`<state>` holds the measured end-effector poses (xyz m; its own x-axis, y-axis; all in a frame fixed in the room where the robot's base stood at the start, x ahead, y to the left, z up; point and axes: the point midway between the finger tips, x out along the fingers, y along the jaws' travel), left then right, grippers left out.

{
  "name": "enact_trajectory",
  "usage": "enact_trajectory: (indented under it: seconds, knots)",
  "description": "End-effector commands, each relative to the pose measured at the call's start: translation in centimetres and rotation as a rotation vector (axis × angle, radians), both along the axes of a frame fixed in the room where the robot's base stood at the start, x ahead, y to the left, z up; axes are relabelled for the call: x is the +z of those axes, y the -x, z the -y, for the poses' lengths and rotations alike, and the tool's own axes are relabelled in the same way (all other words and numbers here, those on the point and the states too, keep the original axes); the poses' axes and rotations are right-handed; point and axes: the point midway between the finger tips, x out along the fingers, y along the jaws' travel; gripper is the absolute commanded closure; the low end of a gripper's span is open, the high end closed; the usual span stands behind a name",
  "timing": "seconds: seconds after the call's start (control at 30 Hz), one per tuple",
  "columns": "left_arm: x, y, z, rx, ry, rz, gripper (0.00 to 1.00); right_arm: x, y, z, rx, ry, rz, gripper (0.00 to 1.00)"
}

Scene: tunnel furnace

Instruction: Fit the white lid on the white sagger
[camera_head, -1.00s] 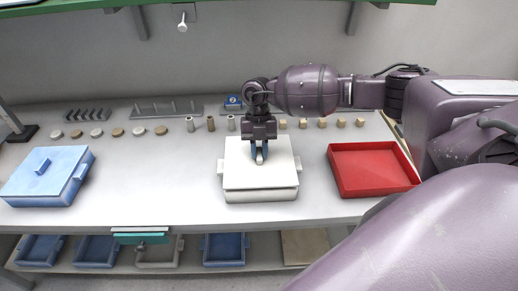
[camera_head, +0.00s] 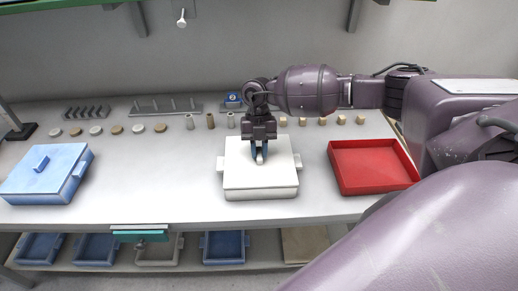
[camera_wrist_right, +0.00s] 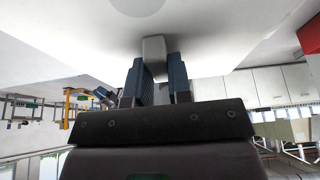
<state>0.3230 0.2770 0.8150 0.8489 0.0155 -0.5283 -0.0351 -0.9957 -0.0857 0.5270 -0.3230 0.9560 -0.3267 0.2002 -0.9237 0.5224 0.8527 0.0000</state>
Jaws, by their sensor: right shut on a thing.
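The white lid (camera_head: 245,175) is a flat square plate with a small knob on top. It lies over the white sagger (camera_head: 262,194) on the table, roughly in line with its walls. Whether it is fully seated cannot be told. The sagger's side handles stick out left and right. My right gripper (camera_head: 260,158) points down and is shut on the lid's knob. In the right wrist view, both fingers (camera_wrist_right: 157,75) flank the pale knob, with the lid's white top (camera_wrist_right: 90,30) filling the upper picture. My left gripper is not in view.
A blue lidded box (camera_head: 60,190) stands at the left and a red tray (camera_head: 372,187) close at the right. Several small discs, cylinders and cubes line the table behind, near grey racks (camera_head: 165,107). Several blue trays (camera_head: 224,248) sit on the shelf below.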

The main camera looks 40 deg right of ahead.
Motion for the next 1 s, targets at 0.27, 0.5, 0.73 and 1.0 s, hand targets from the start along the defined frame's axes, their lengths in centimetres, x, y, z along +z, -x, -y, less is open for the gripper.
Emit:
enact_trajectory:
  seconds: [0.27, 0.5, 0.73, 1.0]
  knots:
    - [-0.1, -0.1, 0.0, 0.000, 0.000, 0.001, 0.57, -0.1, 0.0, 0.0, 0.001, -0.001, 0.002, 0.77]
    - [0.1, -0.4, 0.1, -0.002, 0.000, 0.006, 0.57, -0.1, 0.0, 0.0, 0.000, 0.000, 0.000, 0.51]
    - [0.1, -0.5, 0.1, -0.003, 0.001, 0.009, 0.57, -0.1, 0.0, 0.1, -0.001, 0.001, -0.001, 0.51]
    - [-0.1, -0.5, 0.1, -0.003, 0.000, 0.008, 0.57, 2.9, -1.2, 0.7, 0.000, 0.001, 0.003, 0.51]
